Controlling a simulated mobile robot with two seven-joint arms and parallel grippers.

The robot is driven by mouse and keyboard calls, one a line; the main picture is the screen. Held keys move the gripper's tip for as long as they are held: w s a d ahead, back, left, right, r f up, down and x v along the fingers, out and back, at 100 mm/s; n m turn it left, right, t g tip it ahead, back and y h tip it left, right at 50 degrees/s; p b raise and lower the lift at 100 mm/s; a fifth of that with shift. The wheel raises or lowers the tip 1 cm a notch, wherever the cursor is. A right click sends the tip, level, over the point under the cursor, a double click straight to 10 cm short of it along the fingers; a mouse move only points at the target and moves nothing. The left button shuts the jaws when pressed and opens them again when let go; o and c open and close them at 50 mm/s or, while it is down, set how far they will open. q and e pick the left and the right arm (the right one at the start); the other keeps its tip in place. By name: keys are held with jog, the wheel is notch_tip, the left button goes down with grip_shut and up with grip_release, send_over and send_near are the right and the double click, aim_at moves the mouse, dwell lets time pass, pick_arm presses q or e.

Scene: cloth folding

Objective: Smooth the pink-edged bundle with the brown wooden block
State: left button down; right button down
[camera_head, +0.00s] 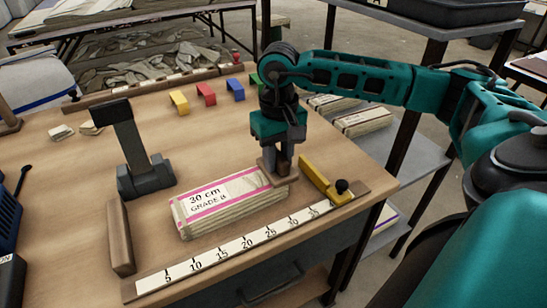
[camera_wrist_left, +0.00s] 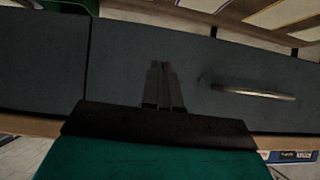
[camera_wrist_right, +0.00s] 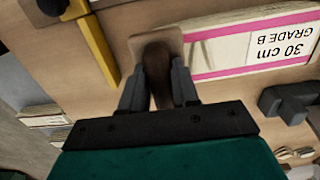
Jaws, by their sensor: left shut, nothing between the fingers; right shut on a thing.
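The pink-edged bundle (camera_head: 228,198), a pale stack with a label reading "30 cm GRADE B", lies on the bench behind the ruler. My right gripper (camera_head: 280,152) is shut on the upright brown handle of the brown wooden block (camera_head: 267,176). The block's flat base is at the bundle's right end; I cannot tell whether it touches. In the right wrist view the handle (camera_wrist_right: 156,62) stands between the fingers, with the bundle (camera_wrist_right: 235,50) beside it. My left gripper (camera_wrist_left: 163,88) is shut and empty before a dark drawer front; it is outside the head view.
A ruler (camera_head: 245,244) runs along the front edge, with a brown end piece (camera_head: 120,235) at left and a yellow stop (camera_head: 322,182) at right. A dark upright tool (camera_head: 135,150) stands behind the bundle. Coloured brackets (camera_head: 206,94) sit farther back. The bench middle is clear.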

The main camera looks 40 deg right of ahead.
jog(key=shift+w+a+f, duration=0.1)
jog(key=shift+w+a, duration=0.1)
jog(key=shift+a, duration=0.6)
jog(key=shift+w+a, duration=0.15)
jog(key=shift+a, duration=0.7)
jog(key=shift+w+a+f, duration=0.1)
jog(key=shift+w+a, duration=0.1)
jog(key=shift+a, duration=0.6)
jog(key=shift+w+a+r, duration=0.1)
jog(key=shift+w+a, duration=0.1)
jog(key=shift+a, duration=0.5)
jog(key=shift+w+a, duration=0.15)
jog(key=shift+a, duration=0.55)
jog(key=shift+r, duration=0.1)
notch_tip(320, 180, up, 6)
jog(key=p, duration=0.2)
jog(key=shift+p, duration=0.4)
jog(key=shift+r+p, duration=0.7)
jog(key=shift+r, duration=0.8)
